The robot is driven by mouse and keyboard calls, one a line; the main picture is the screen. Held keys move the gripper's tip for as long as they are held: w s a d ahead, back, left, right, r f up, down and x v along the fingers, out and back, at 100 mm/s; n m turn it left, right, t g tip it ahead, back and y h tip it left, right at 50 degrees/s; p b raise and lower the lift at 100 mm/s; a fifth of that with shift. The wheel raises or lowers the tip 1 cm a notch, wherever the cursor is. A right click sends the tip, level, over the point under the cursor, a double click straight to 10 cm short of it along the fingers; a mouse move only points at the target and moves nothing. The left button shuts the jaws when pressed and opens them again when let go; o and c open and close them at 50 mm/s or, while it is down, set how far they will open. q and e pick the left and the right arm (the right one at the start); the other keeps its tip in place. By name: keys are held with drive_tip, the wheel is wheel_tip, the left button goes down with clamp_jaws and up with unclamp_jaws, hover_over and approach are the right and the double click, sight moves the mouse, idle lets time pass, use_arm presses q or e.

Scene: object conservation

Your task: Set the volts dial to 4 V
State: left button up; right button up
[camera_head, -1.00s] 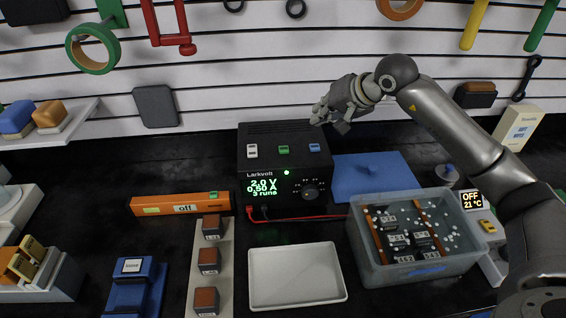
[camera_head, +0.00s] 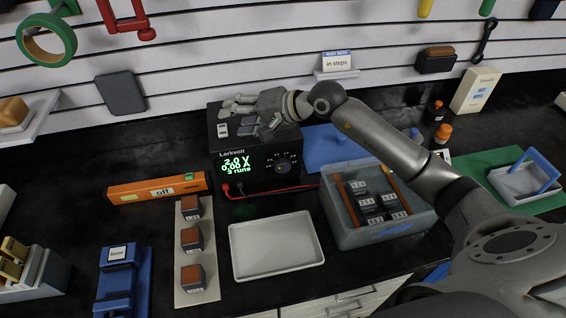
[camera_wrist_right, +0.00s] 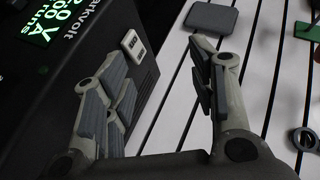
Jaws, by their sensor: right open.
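The black Larkvolt power supply (camera_head: 225,178) stands against the back wall. Its green display (camera_head: 241,167) reads 2.0 V, 0.00 A and 3 runs. A round dial (camera_head: 283,166) is on its front, right of the display; its pointer is too small to read. My left gripper is not in view.
Red leads run from the supply toward a clear tub (camera_head: 375,238) holding several dark blocks. A white tray (camera_head: 238,268) lies in front.

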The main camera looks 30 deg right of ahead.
drive_tip(key=s+a+f+m+t+y, duration=0.2)
drive_tip(key=s+a+m+y, duration=0.1)
drive_tip(key=a, duration=0.3)
drive_tip(key=m+t+h, duration=0.6)
drive_tip(key=m+h, duration=1)
drive_tip(key=m, duration=0.6)
approach(283, 168)
drive_tip(key=shift+v, duration=0.85)
drive_tip(key=shift+w+d+m, duration=0.1)
drive_tip(key=shift+w+m, duration=0.05)
drive_tip(key=shift+m, duration=0.15)
drive_tip(key=p+x, duration=0.2)
drive_tip(key=x, duration=0.7)
drive_tip(key=shift+w+p, duration=0.15)
drive_tip(key=shift+p, duration=0.25)
drive_tip(key=shift+w+d+f, duration=0.1)
drive_tip(key=shift+w, duration=0.45)
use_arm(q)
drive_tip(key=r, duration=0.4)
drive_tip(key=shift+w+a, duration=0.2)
